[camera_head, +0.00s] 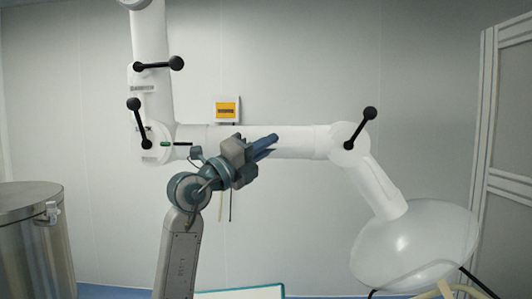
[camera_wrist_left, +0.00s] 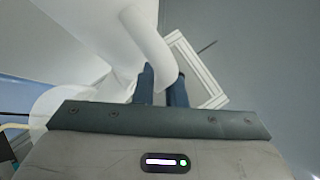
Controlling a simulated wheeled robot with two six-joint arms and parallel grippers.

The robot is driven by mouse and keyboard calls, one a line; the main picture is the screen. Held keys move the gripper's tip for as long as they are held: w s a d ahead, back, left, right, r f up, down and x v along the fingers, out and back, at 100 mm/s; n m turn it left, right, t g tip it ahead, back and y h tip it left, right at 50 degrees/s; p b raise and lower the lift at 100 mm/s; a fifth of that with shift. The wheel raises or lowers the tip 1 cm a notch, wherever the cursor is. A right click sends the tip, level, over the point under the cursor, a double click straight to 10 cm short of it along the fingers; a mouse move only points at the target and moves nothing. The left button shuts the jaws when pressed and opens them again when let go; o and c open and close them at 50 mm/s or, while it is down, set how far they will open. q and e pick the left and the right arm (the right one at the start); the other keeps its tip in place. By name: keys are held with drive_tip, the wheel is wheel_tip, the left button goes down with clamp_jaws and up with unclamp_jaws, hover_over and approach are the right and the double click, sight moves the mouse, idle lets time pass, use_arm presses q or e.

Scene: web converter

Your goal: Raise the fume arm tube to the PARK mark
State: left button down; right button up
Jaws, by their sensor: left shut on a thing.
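The white fume arm tube (camera_head: 300,142) runs level across the head view, between a left joint (camera_head: 153,142) and a right joint (camera_head: 348,142) with black lever handles. A sloping section leads down to a clear dome hood (camera_head: 415,245). My left gripper (camera_head: 272,142) is at the middle of the level tube. In the left wrist view its blue fingers (camera_wrist_left: 162,88) lie on both sides of the white tube (camera_wrist_left: 150,45), shut on it. No PARK mark can be read. My right gripper is not in view.
A white box with a yellow panel (camera_head: 227,109) is on the wall behind the tube. A metal drum (camera_head: 30,240) stands at left, and a framed partition (camera_head: 508,150) at right. An upright white arm section (camera_head: 149,45) rises above the left joint.

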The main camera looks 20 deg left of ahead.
use_arm(q)
drive_tip(key=shift+r, duration=0.15)
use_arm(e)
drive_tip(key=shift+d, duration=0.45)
use_arm(q)
drive_tip(key=c, duration=1.8)
unclamp_jaws()
drive_tip(key=shift+s, duration=0.1)
